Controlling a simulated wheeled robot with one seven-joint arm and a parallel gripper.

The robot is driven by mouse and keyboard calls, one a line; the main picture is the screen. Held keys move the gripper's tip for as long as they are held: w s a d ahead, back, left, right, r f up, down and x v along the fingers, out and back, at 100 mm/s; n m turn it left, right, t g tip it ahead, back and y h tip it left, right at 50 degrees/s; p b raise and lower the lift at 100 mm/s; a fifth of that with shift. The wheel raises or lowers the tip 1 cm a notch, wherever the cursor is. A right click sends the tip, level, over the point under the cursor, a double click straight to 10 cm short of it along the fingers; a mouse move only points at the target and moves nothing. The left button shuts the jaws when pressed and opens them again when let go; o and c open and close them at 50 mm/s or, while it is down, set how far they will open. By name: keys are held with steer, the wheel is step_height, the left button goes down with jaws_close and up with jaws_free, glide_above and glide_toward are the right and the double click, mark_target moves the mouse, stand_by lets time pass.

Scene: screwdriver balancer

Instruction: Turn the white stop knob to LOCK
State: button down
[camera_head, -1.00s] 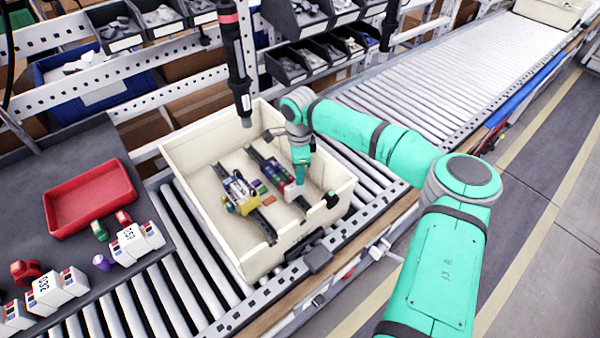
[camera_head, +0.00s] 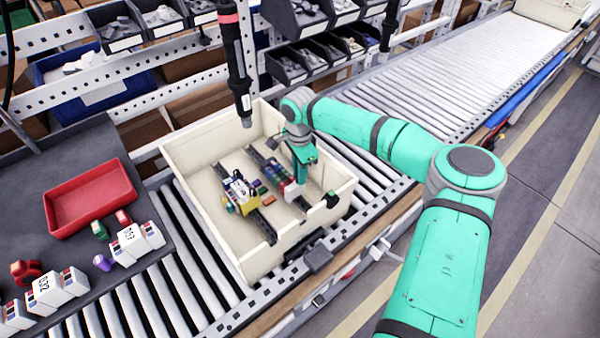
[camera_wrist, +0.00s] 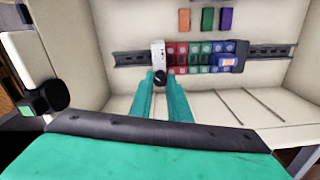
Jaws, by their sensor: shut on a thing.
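The white stop (camera_wrist: 157,55) is a pale block on the left end of a row of coloured terminal blocks (camera_wrist: 203,55) on a dark rail. Its small round black knob (camera_wrist: 160,79) faces the wrist camera. My gripper (camera_wrist: 161,78) has its two green fingers on either side of this knob and is shut on it. The marking and the knob's exact angle are too small to read. In the head view my gripper (camera_head: 301,178) reaches down into the cream crate (camera_head: 188,160), over the white stop (camera_head: 291,191); the knob is hidden there.
A second rail with a yellow block (camera_head: 243,200) lies to the left in the crate. Loose coloured pieces (camera_wrist: 208,18) lie between the rails. A black knob (camera_head: 332,199) is on the crate's near right wall. A black screwdriver (camera_head: 238,75) hangs above the crate.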

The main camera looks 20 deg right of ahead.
steer(key=c, duration=1.7)
jaws_free()
steer(key=shift+o, duration=0.2)
steer(key=shift+r, duration=0.1)
step_height(320, 180, up, 11)
steer(key=shift+w+f, duration=0.1)
steer(key=shift+f, duration=0.1)
